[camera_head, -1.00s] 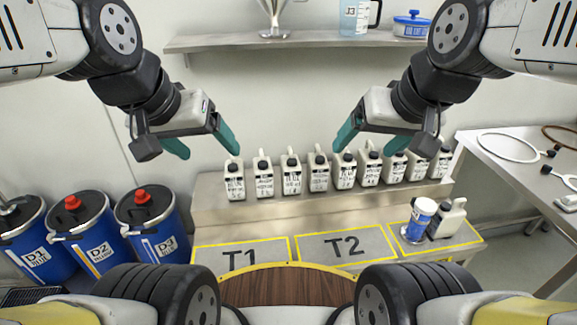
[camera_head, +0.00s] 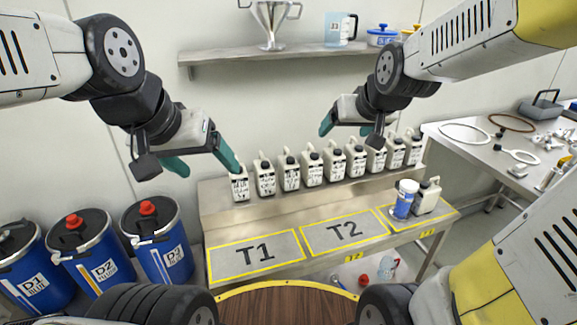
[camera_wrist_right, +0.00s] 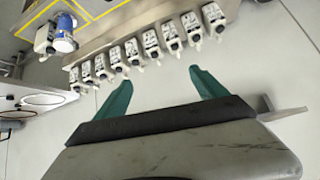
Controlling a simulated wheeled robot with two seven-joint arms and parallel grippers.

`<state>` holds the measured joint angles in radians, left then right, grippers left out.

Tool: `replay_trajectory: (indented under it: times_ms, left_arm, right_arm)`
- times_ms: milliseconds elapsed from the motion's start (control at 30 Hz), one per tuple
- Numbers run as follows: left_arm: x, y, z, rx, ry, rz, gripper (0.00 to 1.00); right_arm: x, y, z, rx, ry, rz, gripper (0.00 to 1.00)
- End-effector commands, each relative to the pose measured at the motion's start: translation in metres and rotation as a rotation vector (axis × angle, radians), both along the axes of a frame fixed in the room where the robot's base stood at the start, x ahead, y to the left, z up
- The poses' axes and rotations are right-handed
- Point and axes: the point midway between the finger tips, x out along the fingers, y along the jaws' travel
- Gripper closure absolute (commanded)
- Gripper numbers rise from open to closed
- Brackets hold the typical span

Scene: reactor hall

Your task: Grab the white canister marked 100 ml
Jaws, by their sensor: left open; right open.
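Several white canisters with black caps and printed labels stand upright in a row on the raised back ledge; one near the middle is here (camera_head: 312,167). The row also shows in the right wrist view (camera_wrist_right: 132,52). The labels are too small to tell which reads 100 ml. Another white canister (camera_head: 428,197) stands on the lower right of the bench. My left gripper (camera_head: 203,163) is open and empty, near the leftmost canister of the row. My right gripper (camera_head: 346,131) is open and empty, above and behind the row; its fingers show apart in the wrist view (camera_wrist_right: 160,80).
A blue-and-white container (camera_head: 404,200) stands beside the lone canister. A wall shelf (camera_head: 225,57) hangs above. Blue drums (camera_head: 158,245) stand at left, and a side table (camera_head: 470,165) at right.

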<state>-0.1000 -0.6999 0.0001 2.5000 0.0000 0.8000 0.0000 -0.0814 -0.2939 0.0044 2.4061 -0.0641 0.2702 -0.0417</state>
Motion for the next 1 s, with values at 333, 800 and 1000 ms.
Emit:
replay_trajectory:
  times_ms: [333, 800, 1000]
  left_arm:
    - [0.000, 0.000, 0.000, 0.000, 0.000, 0.000, 0.22]
    - [0.000, 0.000, 0.000, 0.000, 0.000, 0.000, 0.22]
    - [0.000, 0.000, 0.000, 0.000, 0.000, 0.000, 0.22]
  right_arm:
    - [0.104, 0.017, -0.040, -0.024, -0.160, 0.040, 0.18]
    - [0.227, 0.073, -0.177, 0.019, -0.532, 0.131, 0.18]
    - [0.227, 0.093, -0.240, 0.072, -0.681, 0.139, 0.18]
